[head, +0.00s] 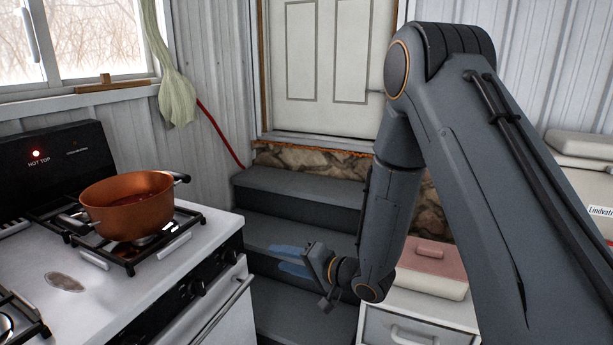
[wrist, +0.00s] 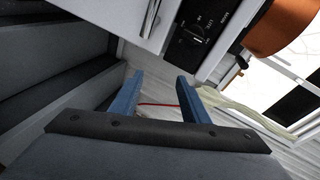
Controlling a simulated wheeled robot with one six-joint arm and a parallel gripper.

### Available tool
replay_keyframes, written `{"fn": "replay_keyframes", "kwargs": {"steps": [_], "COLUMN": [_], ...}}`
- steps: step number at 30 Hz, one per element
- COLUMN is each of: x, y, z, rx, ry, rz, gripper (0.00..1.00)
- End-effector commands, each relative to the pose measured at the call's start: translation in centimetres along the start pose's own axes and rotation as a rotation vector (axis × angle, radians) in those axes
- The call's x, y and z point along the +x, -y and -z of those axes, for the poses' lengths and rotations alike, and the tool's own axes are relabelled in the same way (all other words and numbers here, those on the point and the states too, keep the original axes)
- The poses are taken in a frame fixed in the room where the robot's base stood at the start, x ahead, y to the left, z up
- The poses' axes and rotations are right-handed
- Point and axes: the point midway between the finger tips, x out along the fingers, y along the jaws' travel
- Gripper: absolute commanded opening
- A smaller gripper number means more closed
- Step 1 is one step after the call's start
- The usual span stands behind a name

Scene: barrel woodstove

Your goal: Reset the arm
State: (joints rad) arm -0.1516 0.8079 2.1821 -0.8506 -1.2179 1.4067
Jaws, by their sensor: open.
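My gripper (head: 293,262) has blue fingers and hangs in front of the dark steps, to the right of the stove, in the head view. Its two fingers stand apart with nothing between them in the wrist view (wrist: 157,98). My arm comes from the right side of the head view, bends at the top and reaches down to the gripper. The gripper is apart from the stove front.
A white stove (head: 140,298) stands at left with a copper pot (head: 130,205) on a burner. Dark steps (head: 300,192) lead to a white door (head: 327,60). A cabinet (head: 420,312) with a pink-lidded box (head: 433,256) is at right, near my arm.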

Motion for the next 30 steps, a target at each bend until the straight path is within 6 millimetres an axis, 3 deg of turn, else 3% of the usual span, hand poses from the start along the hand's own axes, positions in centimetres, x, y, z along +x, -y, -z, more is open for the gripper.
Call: {"fn": "replay_keyframes", "kwargs": {"steps": [1,6,9,12,17,21,25,30], "x": [-1.1,-6.9,-11.5,-16.7,-25.1,-31.3,-34.8,-36.7], "y": [-0.3,-3.0,-4.3,-5.2,-5.4,-4.4,-3.1,-1.9], "z": [1.9,6.4,7.6,7.5,4.5,-0.1,-4.3,-7.2], "rx": [-0.073,-0.276,-0.349,-0.39,-0.391,-0.346,-0.301,-0.27], "ry": [-0.045,-0.126,-0.118,-0.07,0.092,0.285,0.442,0.549], "rz": [-0.089,-0.438,-0.641,-0.828,-1.069,-1.181,-1.206,-1.196], "gripper": [0.42,0.42,0.42,0.42,0.42,0.42,0.42,0.42]}}
